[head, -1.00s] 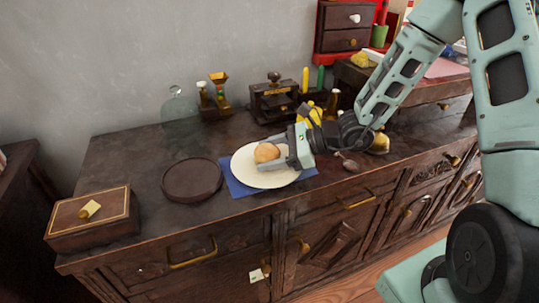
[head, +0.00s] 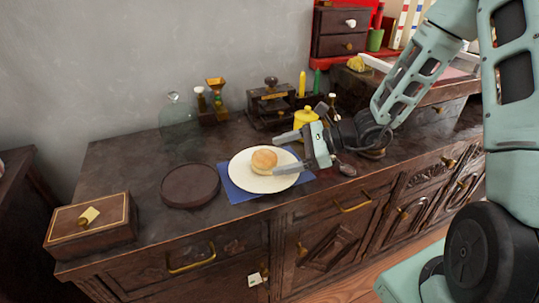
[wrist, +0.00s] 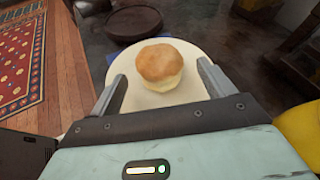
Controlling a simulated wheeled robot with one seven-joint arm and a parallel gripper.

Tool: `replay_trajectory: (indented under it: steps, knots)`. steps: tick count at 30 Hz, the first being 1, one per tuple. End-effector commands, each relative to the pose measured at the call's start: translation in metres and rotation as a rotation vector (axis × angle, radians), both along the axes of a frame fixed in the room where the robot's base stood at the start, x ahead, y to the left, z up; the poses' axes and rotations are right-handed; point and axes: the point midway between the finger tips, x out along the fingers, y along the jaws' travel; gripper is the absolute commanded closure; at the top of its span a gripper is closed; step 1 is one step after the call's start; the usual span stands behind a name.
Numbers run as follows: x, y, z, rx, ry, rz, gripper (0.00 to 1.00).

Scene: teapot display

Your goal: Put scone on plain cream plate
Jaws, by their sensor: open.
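The scone (head: 264,160), round with a golden-brown top, rests on the plain cream plate (head: 282,184). The plate lies on a blue cloth (head: 237,193) on the dark wooden sideboard. My gripper (head: 287,152) is open and empty, to the right of the scone and apart from it. In the wrist view the scone (wrist: 160,67) sits on the plate (wrist: 197,61) beyond and between the spread fingers (wrist: 161,92).
A dark round tray (head: 190,186) lies left of the plate. A wooden box (head: 90,221) is at the left end. A yellow pot (head: 307,124) stands close behind my gripper. A glass dome (head: 178,122) and a wooden grinder (head: 270,98) stand near the wall.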

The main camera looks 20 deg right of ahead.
Motion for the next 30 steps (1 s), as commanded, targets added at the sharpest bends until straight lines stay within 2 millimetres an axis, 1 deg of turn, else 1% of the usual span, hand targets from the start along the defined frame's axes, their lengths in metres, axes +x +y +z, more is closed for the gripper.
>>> replay_trajectory:
  steps: [1, 6, 10, 12, 14, 17, 20, 21, 23, 24, 26, 27, 29, 30]
  knots:
    - [-0.005, -0.011, 0.007, -0.002, 0.000, -0.005, 0.19]
    - [-0.019, -0.038, 0.019, -0.002, 0.000, -0.005, 0.19]
    - [-0.027, -0.053, 0.025, -0.001, 0.001, -0.003, 0.19]
    - [-0.029, -0.057, 0.027, -0.001, 0.000, -0.002, 0.19]
    - [-0.032, -0.057, 0.028, -0.005, -0.001, 0.011, 0.19]
    - [-0.041, -0.040, 0.032, -0.045, -0.019, 0.102, 0.19]
    - [-0.065, -0.001, 0.038, -0.140, -0.066, 0.314, 0.19]
    - [-0.080, 0.016, 0.040, -0.192, -0.094, 0.428, 0.19]
    - [-0.104, 0.041, 0.043, -0.278, -0.150, 0.614, 0.19]
    - [-0.121, 0.054, 0.045, -0.339, -0.191, 0.740, 0.19]
    - [-0.146, 0.069, 0.047, -0.425, -0.262, 0.924, 0.19]
    - [-0.161, 0.077, 0.048, -0.484, -0.314, 1.043, 0.19]
    - [-0.182, 0.085, 0.050, -0.570, -0.400, 1.220, 0.19]
    - [-0.194, 0.089, 0.052, -0.626, -0.464, 1.335, 0.19]
